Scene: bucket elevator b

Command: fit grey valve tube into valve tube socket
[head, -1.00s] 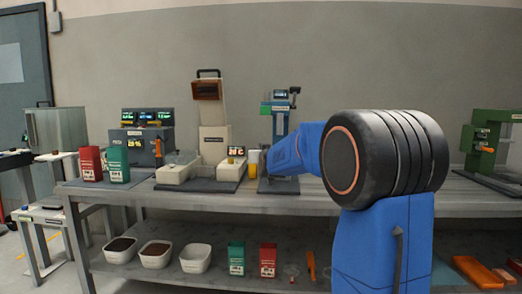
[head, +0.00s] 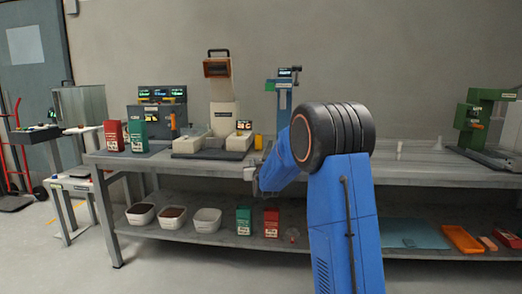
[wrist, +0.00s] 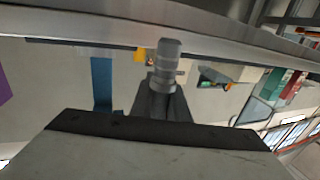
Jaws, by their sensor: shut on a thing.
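The grey valve tube (wrist: 168,62) is a ribbed grey cylinder in the wrist view. It sticks out from between the dark jaws of my gripper (wrist: 160,100), which is shut on it. In the head view my gripper (head: 254,177) is small, at the front edge of the workbench, and partly hidden by my blue arm. The tube cannot be made out clearly there. I cannot pick out the valve tube socket with certainty in either view.
The workbench (head: 420,170) carries a blue-column machine (head: 284,105), a cream machine (head: 222,115), a dark display unit (head: 162,95) and a green machine (head: 482,120). Its lower shelf holds white tubs (head: 207,219), cartons and an orange tray (head: 461,239). Bench top right of my arm is mostly clear.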

